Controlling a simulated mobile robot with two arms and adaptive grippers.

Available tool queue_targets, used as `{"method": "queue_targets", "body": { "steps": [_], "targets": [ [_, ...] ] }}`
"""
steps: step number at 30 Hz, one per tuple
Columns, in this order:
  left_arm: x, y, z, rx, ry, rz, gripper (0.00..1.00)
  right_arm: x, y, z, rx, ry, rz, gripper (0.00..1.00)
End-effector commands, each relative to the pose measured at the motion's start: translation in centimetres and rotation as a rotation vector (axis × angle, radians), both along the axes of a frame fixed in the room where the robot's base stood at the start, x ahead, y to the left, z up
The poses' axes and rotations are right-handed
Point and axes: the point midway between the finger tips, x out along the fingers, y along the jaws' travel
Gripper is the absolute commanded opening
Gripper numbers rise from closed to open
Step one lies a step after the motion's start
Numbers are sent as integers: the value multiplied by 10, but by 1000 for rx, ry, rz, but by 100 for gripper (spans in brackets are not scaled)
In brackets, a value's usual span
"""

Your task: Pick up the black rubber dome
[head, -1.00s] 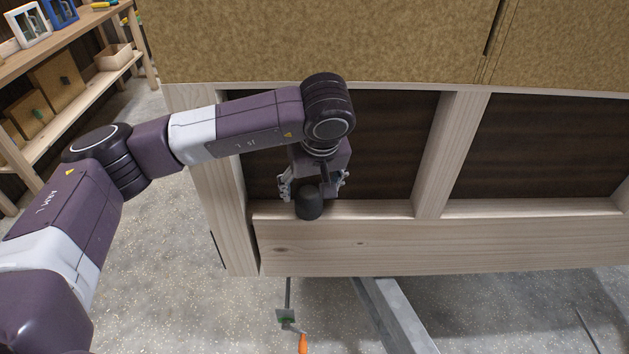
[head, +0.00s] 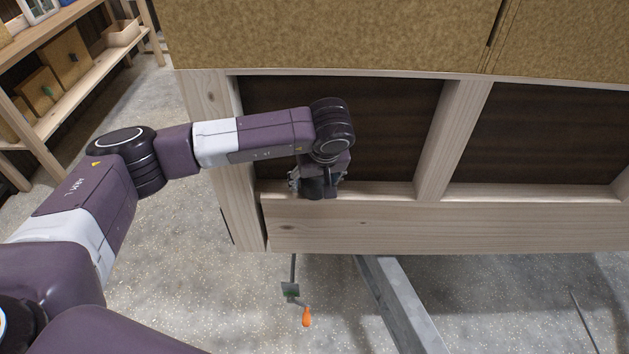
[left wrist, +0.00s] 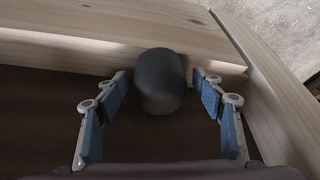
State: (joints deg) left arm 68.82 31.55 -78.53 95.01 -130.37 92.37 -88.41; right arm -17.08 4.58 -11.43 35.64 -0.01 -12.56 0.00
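The black rubber dome (head: 318,188) sits on the light wooden ledge at the lower left of the wall frame. In the left wrist view the dome (left wrist: 160,82) shows as a dark rounded block against the pale beam. My left gripper (head: 318,183) hangs over it. In the left wrist view my left gripper (left wrist: 162,84) is open, with one blue-padded finger on each side of the dome and a gap on both sides. My right gripper is not in view.
The wooden beam (head: 380,228) runs below the dark recessed panels (head: 390,135). An upright stud (head: 450,140) stands to the right, and a corner post (head: 215,120) to the left. Shelves (head: 80,75) stand at the upper left. A metal bar (head: 397,305) lies below.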

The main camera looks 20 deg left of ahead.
Motion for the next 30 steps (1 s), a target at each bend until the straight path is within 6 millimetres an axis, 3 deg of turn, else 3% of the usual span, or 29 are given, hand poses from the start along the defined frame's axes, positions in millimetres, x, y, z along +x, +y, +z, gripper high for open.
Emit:
{"method": "queue_targets", "body": {
  "steps": [1, 10, 19, 25, 30],
  "targets": [
    [0, 0, 0, 0, 0, 0, 54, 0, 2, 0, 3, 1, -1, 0],
    [0, 0, 0, 0, 0, 1, 22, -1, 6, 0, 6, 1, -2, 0],
    [0, 0, 1, -1, -2, 1, 21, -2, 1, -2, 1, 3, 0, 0],
    [-3, -1, 7, -1, -4, 1, 21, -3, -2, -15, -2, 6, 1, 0],
    [-2, -1, 37, -3, -7, 2, 21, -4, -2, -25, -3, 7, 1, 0]
  ]
}}
